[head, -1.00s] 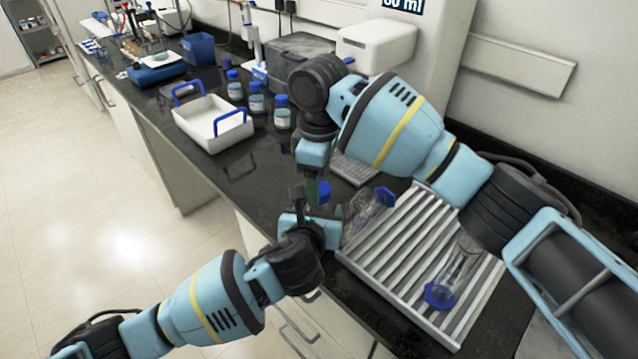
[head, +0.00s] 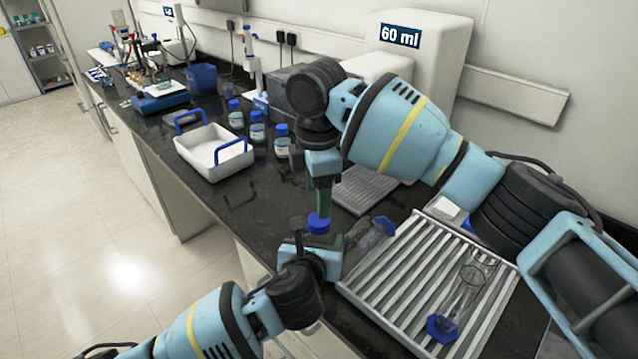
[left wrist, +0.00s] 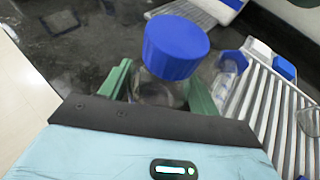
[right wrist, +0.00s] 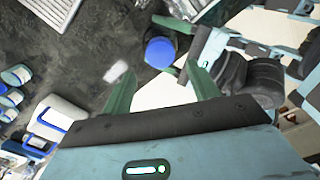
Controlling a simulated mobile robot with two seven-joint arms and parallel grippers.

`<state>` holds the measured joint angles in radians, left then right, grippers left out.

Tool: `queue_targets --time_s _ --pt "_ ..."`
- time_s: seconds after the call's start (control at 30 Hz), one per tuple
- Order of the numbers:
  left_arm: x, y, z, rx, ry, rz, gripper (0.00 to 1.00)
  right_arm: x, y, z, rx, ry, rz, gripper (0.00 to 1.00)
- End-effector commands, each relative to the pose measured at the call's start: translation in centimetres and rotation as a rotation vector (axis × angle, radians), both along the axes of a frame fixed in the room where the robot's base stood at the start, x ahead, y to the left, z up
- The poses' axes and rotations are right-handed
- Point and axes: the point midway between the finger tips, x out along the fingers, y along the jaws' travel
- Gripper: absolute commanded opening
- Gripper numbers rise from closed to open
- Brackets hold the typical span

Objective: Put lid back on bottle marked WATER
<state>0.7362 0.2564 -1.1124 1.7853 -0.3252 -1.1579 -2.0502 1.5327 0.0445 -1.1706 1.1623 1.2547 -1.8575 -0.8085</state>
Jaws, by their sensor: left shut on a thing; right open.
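A blue lid (head: 318,224) sits on top of a clear bottle, most of which is hidden in the head view. In the left wrist view, the lid (left wrist: 175,47) tops the bottle's glass (left wrist: 160,93) between the green fingers. My left gripper (head: 308,250) is shut on this bottle below the lid and holds it roughly upright. My right gripper (head: 320,205) is open just above the lid, pointing down. In the right wrist view the lid (right wrist: 160,52) shows beyond the spread fingertips. No WATER label is readable.
A ribbed grey rack (head: 400,285) at the right holds clear vessels with blue bases, one lying at the front (head: 462,300). A white tray (head: 212,158) with blue handles and several blue-capped bottles (head: 257,132) stand further back. Dark counter between them is mostly clear.

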Motion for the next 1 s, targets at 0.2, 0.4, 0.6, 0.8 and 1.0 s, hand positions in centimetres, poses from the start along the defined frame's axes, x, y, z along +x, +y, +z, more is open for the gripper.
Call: queue_targets --time_s 0.2,0.4,0.6,0.8,1.0 --pt "0.0 0.0 -0.1 0.000 0.001 0.000 0.00 0.1 -0.2 1.1 -0.004 0.001 0.314 0.60" --pt "0.0 0.0 -0.1 0.000 0.001 0.000 0.00 0.0 -0.2 1.5 -0.002 0.004 0.474 0.60" --pt "0.0 0.0 -0.1 0.000 0.001 0.000 0.00 0.0 -0.3 1.7 -0.002 0.005 0.512 0.60" --pt "0.0 0.0 -0.1 0.000 0.001 0.000 0.00 0.0 -0.3 1.6 -0.001 0.005 0.510 0.60" --pt "0.0 0.0 -0.1 0.000 0.001 0.000 0.00 0.0 -0.3 0.7 -0.001 0.007 0.509 0.60"
